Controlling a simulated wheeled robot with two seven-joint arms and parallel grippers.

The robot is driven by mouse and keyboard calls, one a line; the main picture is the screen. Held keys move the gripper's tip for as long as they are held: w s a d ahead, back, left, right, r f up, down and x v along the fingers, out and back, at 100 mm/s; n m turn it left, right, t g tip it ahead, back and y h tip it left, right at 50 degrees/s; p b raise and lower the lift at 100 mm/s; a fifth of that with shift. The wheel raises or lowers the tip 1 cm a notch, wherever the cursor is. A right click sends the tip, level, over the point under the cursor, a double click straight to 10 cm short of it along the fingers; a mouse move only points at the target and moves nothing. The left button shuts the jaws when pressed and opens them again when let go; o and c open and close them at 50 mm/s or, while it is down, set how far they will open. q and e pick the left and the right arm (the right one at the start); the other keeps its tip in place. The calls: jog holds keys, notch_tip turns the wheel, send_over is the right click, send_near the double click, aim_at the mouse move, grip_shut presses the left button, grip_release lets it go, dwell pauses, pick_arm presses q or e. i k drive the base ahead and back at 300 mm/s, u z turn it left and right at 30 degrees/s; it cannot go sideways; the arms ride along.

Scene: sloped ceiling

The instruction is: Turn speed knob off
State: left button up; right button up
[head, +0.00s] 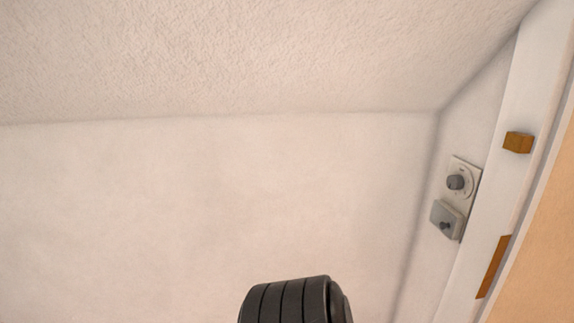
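A round dark grey knob (456,182) sits on a pale plate (466,172) with dial markings, on the narrow right-hand wall. Below it, on the same wall, is a grey box (446,219) with a small dark knob or switch (445,226). The markings are too small to read, so I cannot tell which of the two is the speed knob or how it is set. Neither of my grippers is in view. A black ribbed rounded part at the bottom middle seems to be part of my own arm, well left of the knobs.
A white door frame (485,180) runs down the right, close beside the plates. A brass-coloured block (518,142) and a brass strip (493,267) are on it. An orange-tan panel (545,260) fills the right edge. The ceiling (250,50) slopes above a bare wall (200,200).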

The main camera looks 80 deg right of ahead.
aim_at(453, 182)
jog(key=z, duration=3.8)
jog(key=k, duration=0.3)
jog(key=z, duration=0.05)
